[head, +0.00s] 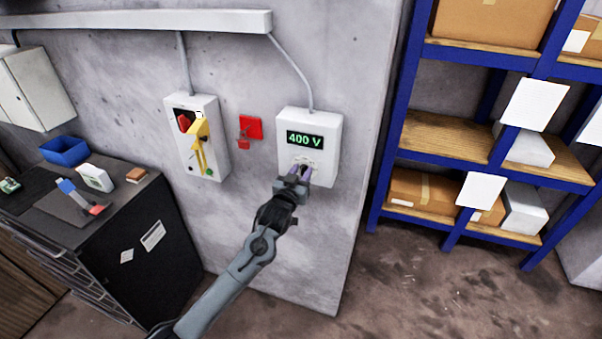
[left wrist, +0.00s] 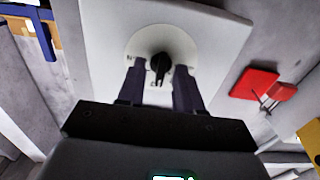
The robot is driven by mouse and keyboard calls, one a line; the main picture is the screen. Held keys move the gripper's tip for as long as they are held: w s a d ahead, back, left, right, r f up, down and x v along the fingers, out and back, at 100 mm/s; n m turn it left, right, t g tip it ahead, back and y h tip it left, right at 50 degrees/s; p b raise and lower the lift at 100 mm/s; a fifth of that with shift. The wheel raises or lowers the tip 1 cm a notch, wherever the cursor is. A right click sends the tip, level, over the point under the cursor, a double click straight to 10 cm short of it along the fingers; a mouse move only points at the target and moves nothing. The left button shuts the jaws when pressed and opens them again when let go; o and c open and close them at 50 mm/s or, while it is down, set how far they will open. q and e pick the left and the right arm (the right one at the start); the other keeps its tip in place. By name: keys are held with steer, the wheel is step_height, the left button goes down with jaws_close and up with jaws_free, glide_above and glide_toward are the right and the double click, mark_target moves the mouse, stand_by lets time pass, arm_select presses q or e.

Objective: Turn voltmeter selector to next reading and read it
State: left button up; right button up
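The voltmeter (head: 325,125) is a white box on the concrete wall in the head view. Its dark display (head: 305,139) reads "400 V" in green. In the left wrist view the black selector knob (left wrist: 157,66) sits on a round pale dial (left wrist: 178,42), its pointer end toward the gripper. Small dial letters are mostly unreadable or hidden. My left gripper (head: 297,172) is at the lower part of the box. In the left wrist view its fingers (left wrist: 160,70) stand apart on either side of the knob, with visible gaps. My right gripper is in neither view.
Left of the voltmeter hang a red lockout piece (head: 250,127) and a white switch box (head: 205,115) with a yellow handle. A black cabinet (head: 135,245) with a blue bin (head: 64,151) stands at left. Blue shelving (head: 400,130) with cartons stands at right.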

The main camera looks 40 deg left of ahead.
arm_select(q)
steer(key=shift+w, duration=0.1)
steer(key=shift+c, duration=0.4)
jaws_close()
steer(key=shift+r+m+p, duration=0.1)
steer(key=shift+m+p, duration=0.45)
steer(key=shift+m, duration=0.05)
steer(key=m+p, duration=0.2)
steer(key=m, duration=0.1)
steer(key=m+p, duration=0.1)
steer(key=m, duration=0.2)
steer(key=shift+p, duration=0.35)
steer(key=shift+m+p, duration=0.35)
steer(key=shift+m, duration=0.45)
